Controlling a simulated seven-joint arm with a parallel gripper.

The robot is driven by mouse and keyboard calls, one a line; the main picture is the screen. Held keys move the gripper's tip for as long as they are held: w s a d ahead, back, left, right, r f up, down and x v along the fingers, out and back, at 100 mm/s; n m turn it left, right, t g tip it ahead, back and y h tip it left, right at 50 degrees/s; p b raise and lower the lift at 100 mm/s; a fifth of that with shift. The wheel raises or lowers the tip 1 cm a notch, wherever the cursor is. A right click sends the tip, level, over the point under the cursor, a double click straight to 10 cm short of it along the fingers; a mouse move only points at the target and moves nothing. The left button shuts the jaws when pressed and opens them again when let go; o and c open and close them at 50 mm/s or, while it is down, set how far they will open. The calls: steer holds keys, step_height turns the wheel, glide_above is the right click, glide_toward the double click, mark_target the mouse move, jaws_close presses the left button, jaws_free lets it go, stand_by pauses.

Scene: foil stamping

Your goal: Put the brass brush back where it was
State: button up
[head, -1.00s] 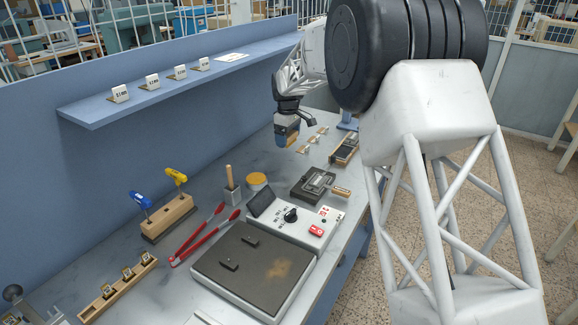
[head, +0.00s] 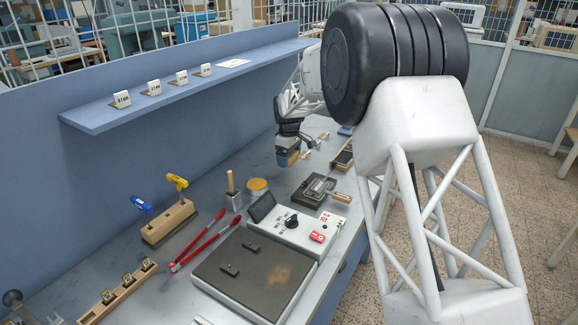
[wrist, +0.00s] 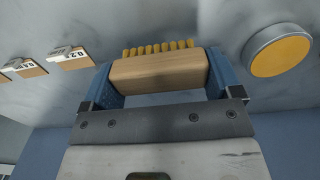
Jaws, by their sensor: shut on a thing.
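The brass brush (wrist: 158,72) is a pale wooden block with a row of golden bristles along its far edge in the wrist view. My gripper (wrist: 160,78) is shut on it, with one blue finger at each end of the block. In the head view my gripper (head: 289,156) hangs over the far part of the bench, beyond the yellow-topped tin (head: 257,187). The brush is mostly hidden by the fingers there. Whether the bristles touch the bench cannot be told.
The tin also shows at right in the wrist view (wrist: 277,50). Small wooden pieces with printed tags (wrist: 72,56) lie at left there. A dark plate with a wooden handle (head: 315,190), a control box (head: 297,229) and a wood-handled tool in a holder (head: 233,192) stand nearer. A shelf (head: 190,85) runs along the wall.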

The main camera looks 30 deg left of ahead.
mark_target(289, 172)
steer(key=shift+f, duration=1.95)
steer(key=shift+f, duration=0.2)
steer(key=o, duration=0.8)
steer(key=shift+r, duration=0.1)
step_height(289, 172, up, 12)
steer(key=shift+r, duration=0.1)
